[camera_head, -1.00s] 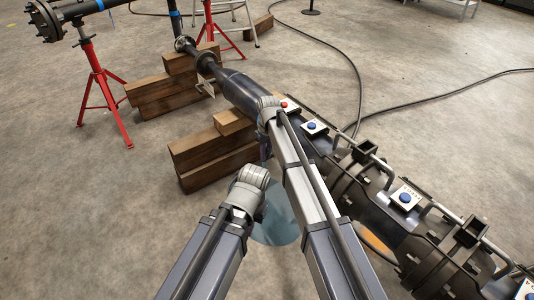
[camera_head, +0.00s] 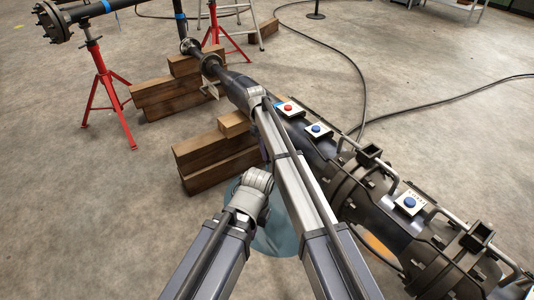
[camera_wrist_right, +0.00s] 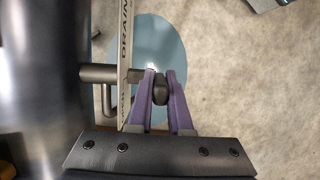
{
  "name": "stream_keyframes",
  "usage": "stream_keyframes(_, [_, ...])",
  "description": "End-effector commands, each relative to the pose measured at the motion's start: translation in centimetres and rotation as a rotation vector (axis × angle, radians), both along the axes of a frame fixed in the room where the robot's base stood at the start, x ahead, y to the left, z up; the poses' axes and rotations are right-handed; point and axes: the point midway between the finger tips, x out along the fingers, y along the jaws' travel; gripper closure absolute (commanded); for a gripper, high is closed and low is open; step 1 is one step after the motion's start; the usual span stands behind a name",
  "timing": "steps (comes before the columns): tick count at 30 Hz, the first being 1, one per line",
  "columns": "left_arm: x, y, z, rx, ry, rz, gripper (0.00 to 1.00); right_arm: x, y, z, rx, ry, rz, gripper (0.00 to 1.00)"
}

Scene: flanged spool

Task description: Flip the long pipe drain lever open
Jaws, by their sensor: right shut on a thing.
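The long pipe (camera_head: 236,87) runs diagonally through the head view and fills the left of the right wrist view. A white plate lettered DRAIN (camera_wrist_right: 125,45) stands edge-on beside it in the wrist view, by a short metal stub (camera_wrist_right: 98,74). The dark rounded end of the drain lever (camera_wrist_right: 160,90) sits between the purple fingers of my right gripper (camera_wrist_right: 160,76), which is shut on it. In the head view my right wrist hides the lever. My left arm's wrist shows low in the middle of the head view; its fingers are hidden.
Wooden blocks (camera_head: 209,160) lie left of the pipe, with more blocks (camera_head: 168,95) beyond. A red stand (camera_head: 101,85) is at the left. A blue disc (camera_head: 280,238) lies on the floor beneath my arms. Boxes with red and blue buttons (camera_head: 290,108) line the pipe.

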Motion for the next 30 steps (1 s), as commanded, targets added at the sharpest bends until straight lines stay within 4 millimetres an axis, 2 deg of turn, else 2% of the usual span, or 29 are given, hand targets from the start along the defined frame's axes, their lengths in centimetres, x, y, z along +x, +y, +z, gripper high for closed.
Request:
stream_keyframes(6, [0.0,0.0,0.0,0.000,0.000,0.000,1.00,-0.1,0.1,0.0,0.001,0.001,0.002,1.00])
stream_keyframes(7, [0.0,0.0,0.0,0.000,0.000,0.000,1.00,-0.1,0.1,0.0,0.001,0.001,0.002,0.81])
stream_keyframes(15, [0.0,0.0,0.0,0.000,0.000,0.000,1.00,0.0,0.1,0.0,0.000,0.000,0.001,0.53])
stream_keyframes(23, [0.0,0.0,0.1,0.000,0.000,0.000,1.00,0.0,0.0,0.1,0.001,-0.001,0.000,0.53])
stream_keyframes(30, [0.0,0.0,1.4,0.001,0.000,0.002,1.00,0.3,0.2,1.4,0.001,-0.001,0.000,0.53])
